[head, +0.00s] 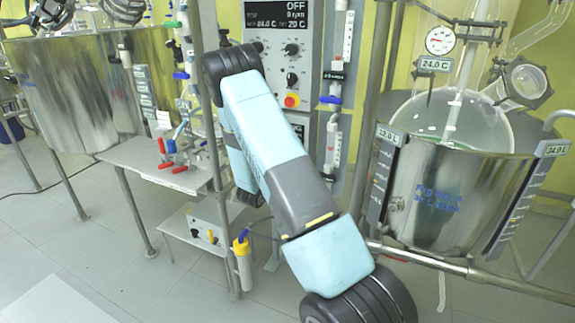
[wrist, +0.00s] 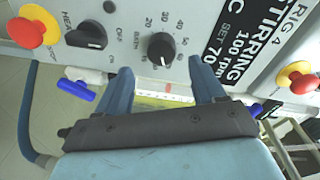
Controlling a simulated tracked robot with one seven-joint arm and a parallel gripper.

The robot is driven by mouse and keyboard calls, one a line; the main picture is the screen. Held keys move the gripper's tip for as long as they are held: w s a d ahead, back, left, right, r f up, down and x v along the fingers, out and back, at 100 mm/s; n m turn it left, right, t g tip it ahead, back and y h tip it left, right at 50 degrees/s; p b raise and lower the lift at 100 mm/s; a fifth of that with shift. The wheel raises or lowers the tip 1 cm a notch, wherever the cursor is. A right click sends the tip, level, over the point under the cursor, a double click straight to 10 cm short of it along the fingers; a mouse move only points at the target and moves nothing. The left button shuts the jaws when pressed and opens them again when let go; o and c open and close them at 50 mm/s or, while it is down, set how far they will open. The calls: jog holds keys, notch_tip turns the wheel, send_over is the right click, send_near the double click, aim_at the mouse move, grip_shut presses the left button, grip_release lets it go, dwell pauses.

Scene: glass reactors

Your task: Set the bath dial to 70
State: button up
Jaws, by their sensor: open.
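In the wrist view, the black bath dial (wrist: 161,47) sits on a pale control panel, with a printed scale of numbers around it. Its pointer mark is too small to read surely. My gripper (wrist: 161,66) is open, its two blue fingers pointing at the panel. The dial shows in the gap just beyond the fingertips, with nothing held. The panel's display (wrist: 226,50) reads stirring 100 rpm and a set value of 70. In the head view my arm bends downward and the gripper is out of sight.
A black heat knob (wrist: 88,35) and a red stop button on yellow (wrist: 36,30) lie left of the dial. Another red button (wrist: 296,77) is at right. A blue-handled valve (wrist: 77,90) is below. The head view shows another panel (head: 292,60) and a steel bath (head: 440,195).

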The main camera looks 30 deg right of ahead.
jog(key=v, duration=0.8)
jog(key=shift+s+a, duration=0.2)
jog(key=shift+s, duration=0.05)
jog(key=shift+w, duration=0.1)
